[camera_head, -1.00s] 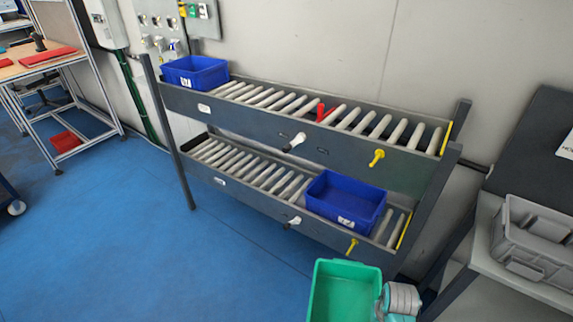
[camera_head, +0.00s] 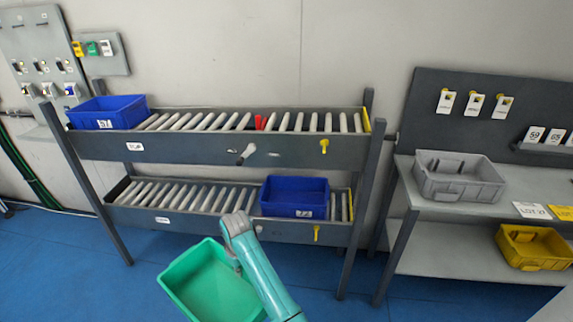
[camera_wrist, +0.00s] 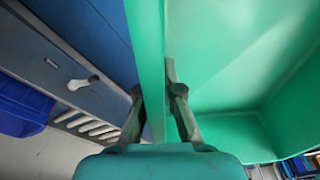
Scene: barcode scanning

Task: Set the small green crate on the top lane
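The small green crate (camera_head: 182,268) hangs in front of the roller rack in the head view, below and before the lower lane. My gripper (camera_head: 238,268) is at the crate's upper right rim. In the wrist view my gripper (camera_wrist: 156,100) has one finger on each side of the green crate's wall (camera_wrist: 148,60), gripping it. The crate looks empty and is slightly tilted. The top lane (camera_head: 200,147) is a row of rollers with a grey front board. A blue crate (camera_head: 108,112) sits at its left end. The rest of its rollers are mostly clear.
The lower lane (camera_head: 160,219) holds another blue crate (camera_head: 294,196) near its right end. A red piece (camera_head: 261,122) stands among the top rollers. A shelf (camera_head: 405,205) at right bears a grey bin (camera_head: 458,178) and a yellow bin (camera_head: 532,247).

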